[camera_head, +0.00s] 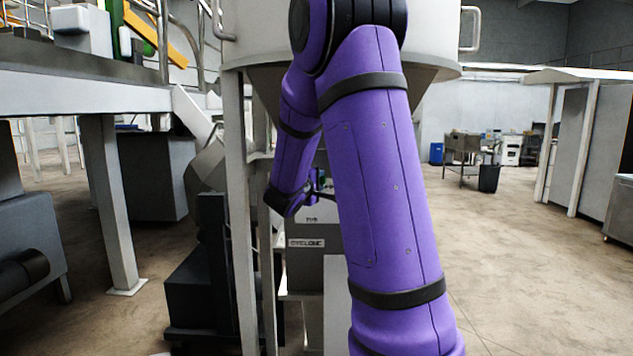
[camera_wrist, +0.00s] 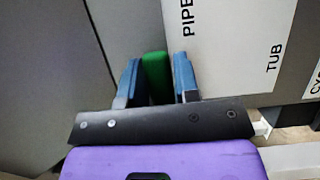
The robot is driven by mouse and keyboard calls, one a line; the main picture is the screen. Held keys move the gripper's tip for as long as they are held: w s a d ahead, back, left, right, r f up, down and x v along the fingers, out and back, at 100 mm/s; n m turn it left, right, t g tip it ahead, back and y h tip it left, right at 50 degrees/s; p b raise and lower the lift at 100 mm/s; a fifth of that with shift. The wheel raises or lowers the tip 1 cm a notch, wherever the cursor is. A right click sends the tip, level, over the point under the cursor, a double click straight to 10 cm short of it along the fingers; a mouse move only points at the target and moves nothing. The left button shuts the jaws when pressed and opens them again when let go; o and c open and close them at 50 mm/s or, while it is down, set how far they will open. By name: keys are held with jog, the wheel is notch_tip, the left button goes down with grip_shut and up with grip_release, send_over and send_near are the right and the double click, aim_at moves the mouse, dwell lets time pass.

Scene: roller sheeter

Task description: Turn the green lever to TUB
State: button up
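The green lever (camera_wrist: 156,76) shows in the wrist view as a short green bar between the two blue-grey fingers of my gripper (camera_wrist: 158,80). A white label plate (camera_wrist: 235,40) to the right of the lever reads PIPE near the lever and TUB farther right. In the head view my gripper (camera_head: 318,186) is small and partly hidden behind my purple arm, at the grey machine box (camera_head: 305,243).
A raised platform (camera_head: 85,92) is at left. The floor (camera_head: 530,270) at right is open, with a dark bin (camera_head: 489,178) farther back.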

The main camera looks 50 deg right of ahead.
grip_shut()
jog(key=shift+f, duration=0.1)
jog(key=w+a+f+m+t+y, duration=0.3)
jog(key=w+a+f+m+y, duration=0.1)
jog(key=m, duration=0.9)
jog(key=shift+w+a+f+y, duration=0.25)
jog(key=shift+w+f+y, duration=0.35)
jog(key=shift+f+y, duration=0.85)
jog(key=shift+r+m, duration=0.1)
jog(key=shift+m, duration=0.2)
jog(key=shift+o, duration=2.3)
grip_release()
jog(key=shift+w, duration=0.1)
